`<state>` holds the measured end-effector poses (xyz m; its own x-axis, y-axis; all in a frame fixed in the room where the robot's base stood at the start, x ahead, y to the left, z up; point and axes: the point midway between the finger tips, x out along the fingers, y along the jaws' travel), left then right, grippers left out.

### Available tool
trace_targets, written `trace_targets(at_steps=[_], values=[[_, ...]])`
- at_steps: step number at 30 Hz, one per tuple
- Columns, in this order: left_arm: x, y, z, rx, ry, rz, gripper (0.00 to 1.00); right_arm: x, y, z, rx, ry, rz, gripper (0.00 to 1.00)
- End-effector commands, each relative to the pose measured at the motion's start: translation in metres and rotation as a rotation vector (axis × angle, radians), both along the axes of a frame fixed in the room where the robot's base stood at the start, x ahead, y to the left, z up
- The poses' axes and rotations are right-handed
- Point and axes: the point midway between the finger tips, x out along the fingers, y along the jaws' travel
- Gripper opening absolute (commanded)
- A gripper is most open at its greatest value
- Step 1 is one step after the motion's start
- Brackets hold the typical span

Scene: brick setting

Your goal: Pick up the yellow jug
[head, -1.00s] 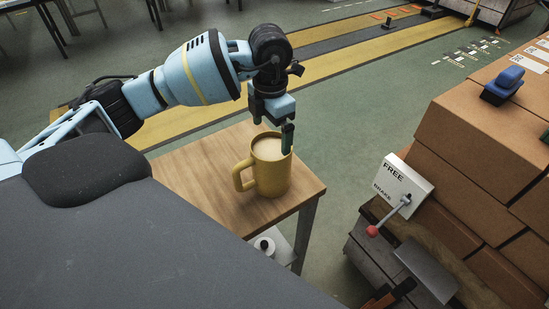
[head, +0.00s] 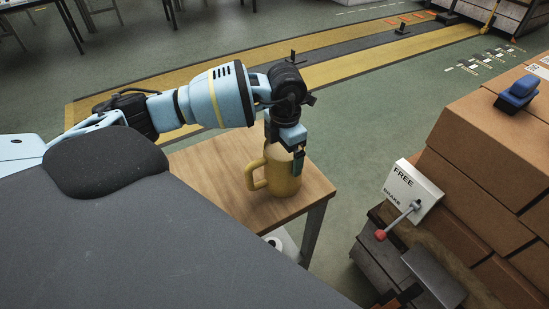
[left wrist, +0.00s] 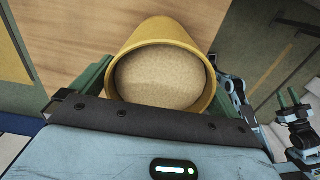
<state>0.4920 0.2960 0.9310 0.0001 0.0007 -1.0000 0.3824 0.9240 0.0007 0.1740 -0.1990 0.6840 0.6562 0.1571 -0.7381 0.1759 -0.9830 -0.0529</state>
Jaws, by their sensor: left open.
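The yellow jug (head: 283,184) stands upright on the small wooden table (head: 215,160), its handle to the left in the head view. In the left wrist view the jug's yellow rim (left wrist: 165,27) surrounds a pale tan, grainy-looking top. My left gripper (head: 285,160) is open and points down over the jug. One green finger shows on each side of the jug in the left wrist view; I cannot tell whether they touch it. The left gripper hides part of the jug's top in the head view. A gripper with green fingertips, seemingly my right one (left wrist: 288,99), shows small at the right.
Stacked brown boxes (head: 480,150) stand at the right, with a blue object (head: 517,92) on top. A white "FREE/BRAKE" panel (head: 411,190) with a red-knobbed lever (head: 398,220) stands in front of them. Green floor is open between table and boxes.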

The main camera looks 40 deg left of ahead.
Motion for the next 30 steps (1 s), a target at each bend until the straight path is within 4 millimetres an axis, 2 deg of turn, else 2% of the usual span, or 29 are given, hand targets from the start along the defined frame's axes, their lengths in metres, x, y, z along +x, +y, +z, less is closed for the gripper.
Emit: trace_targets(at_steps=[3,9,21,30], values=[[-0.0005,-0.0002,-0.0069,-0.001,0.001,0.000,1.00,-0.0001,-0.0003,0.0000,-0.001,0.000,0.001,0.36],[-0.0004,-0.0002,-0.0071,-0.001,0.001,0.000,1.00,-0.0005,-0.0018,-0.0004,-0.005,0.000,0.005,0.36],[-0.0001,-0.0003,-0.0063,-0.001,-0.001,0.000,0.51,-0.0010,-0.0033,-0.0008,-0.008,0.001,0.010,0.36],[0.0001,-0.0003,-0.0041,-0.001,-0.001,0.000,0.51,-0.0015,-0.0028,-0.0012,-0.007,0.002,0.009,0.36]])
